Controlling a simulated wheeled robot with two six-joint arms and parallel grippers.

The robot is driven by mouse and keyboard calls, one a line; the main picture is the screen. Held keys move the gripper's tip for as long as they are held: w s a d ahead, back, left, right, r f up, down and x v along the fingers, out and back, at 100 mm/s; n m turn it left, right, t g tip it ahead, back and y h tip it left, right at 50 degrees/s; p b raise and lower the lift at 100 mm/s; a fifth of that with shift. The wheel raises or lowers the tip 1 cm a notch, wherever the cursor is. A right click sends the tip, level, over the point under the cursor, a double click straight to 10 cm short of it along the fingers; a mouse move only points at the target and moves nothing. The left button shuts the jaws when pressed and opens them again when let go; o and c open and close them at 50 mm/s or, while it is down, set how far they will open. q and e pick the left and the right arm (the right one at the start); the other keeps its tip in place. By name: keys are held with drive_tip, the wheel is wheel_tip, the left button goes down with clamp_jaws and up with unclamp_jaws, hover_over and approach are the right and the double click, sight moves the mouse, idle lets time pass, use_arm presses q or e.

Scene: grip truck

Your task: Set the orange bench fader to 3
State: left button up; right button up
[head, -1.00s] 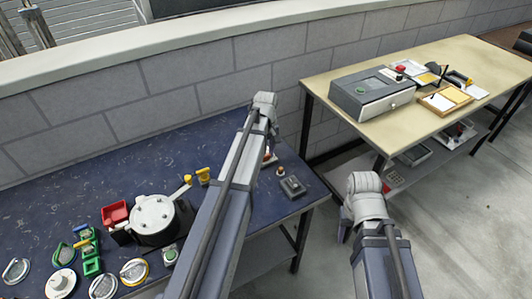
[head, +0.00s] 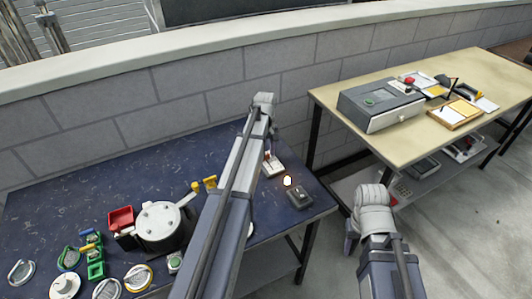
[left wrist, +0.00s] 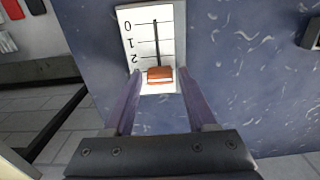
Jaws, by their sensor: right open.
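The orange fader knob (left wrist: 160,75) sits on a white scale plate (left wrist: 139,45) marked 0, 1 and 2 in the left wrist view. The knob is past the 2, at the end nearest my gripper; any mark beneath it is hidden. My left gripper (left wrist: 160,78) is open, with its fingers on either side of the knob and visible gaps. In the head view the white fader plate (head: 273,166) is partly hidden by my left arm. My right gripper (head: 351,240) hangs beside the blue bench, mostly hidden by its own arm, away from the fader.
A small box (head: 299,198) and a glowing lamp (head: 287,181) stand close to the fader. A round grey pot (head: 160,222), a red bin (head: 121,219) and several dials crowd the bench's left. A tan table (head: 415,140) with a grey device stands at right.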

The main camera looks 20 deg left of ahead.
sight(266, 154)
use_arm(q)
drive_tip(key=shift+o, duration=0.8)
wheel_tip(266, 154, up, 8)
drive_tip(key=p, duration=0.8)
drive_tip(key=shift+f, duration=0.1)
drive_tip(key=s+d+m+y, duration=0.1)
drive_tip(key=s+d+m, duration=1.3)
drive_tip(key=s+d, duration=1.1)
drive_tip(key=shift+d, duration=1.1)
